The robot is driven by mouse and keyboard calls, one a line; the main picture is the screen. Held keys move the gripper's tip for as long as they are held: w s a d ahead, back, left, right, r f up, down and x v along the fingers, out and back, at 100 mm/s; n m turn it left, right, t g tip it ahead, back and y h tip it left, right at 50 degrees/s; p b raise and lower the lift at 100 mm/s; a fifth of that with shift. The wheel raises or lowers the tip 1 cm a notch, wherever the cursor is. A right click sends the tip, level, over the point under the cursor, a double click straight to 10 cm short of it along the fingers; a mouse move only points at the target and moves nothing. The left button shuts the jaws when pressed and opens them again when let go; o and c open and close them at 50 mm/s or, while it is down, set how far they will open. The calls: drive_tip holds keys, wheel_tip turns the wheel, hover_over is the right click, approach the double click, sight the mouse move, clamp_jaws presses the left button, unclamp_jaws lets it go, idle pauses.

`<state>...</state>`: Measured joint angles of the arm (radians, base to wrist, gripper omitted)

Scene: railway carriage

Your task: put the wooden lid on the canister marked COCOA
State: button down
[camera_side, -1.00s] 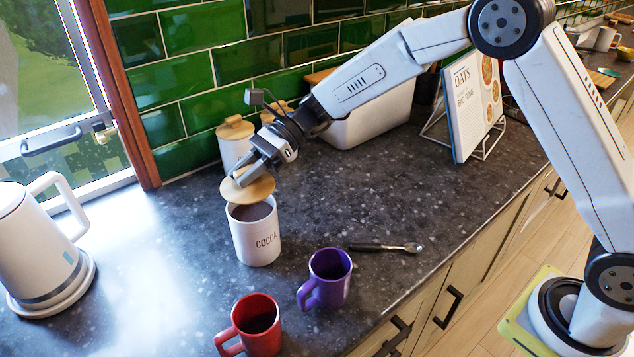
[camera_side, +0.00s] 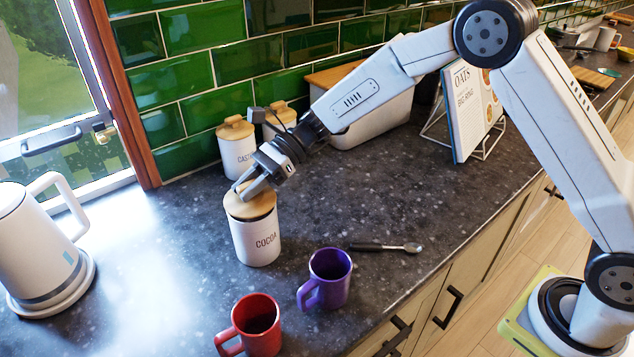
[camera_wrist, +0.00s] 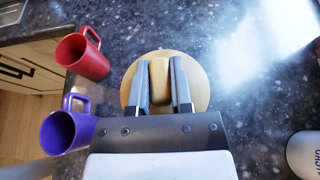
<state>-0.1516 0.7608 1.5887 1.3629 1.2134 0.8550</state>
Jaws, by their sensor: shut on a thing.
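The white COCOA canister (camera_side: 257,240) stands upright on the dark counter. The round wooden lid (camera_side: 240,210) sits over its mouth and covers the opening; I see no clear gap between them in the side view. My gripper (camera_side: 250,190) is shut on the lid's knob from above. In the wrist view my gripper (camera_wrist: 161,95) has one finger on each side of the knob of the lid (camera_wrist: 201,90). The lid hides the canister in the wrist view.
A purple mug (camera_side: 328,278), a red mug (camera_side: 254,325) and a spoon (camera_side: 385,248) are in front. A lidded canister (camera_side: 237,152), another partly hidden one and a bread bin (camera_side: 372,120) stand behind. A white kettle (camera_side: 38,240) is at left. Counter between kettle and canister is clear.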

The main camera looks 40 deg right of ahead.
drive_tip(key=shift+f, duration=0.7)
idle(0.8)
drive_tip(key=shift+c, duration=2.2)
unclamp_jaws()
drive_tip(key=shift+d, duration=0.15)
drive_tip(key=v, duration=0.7)
drive_tip(key=shift+d, duration=0.25)
drive_tip(key=shift+s+r, duration=0.1)
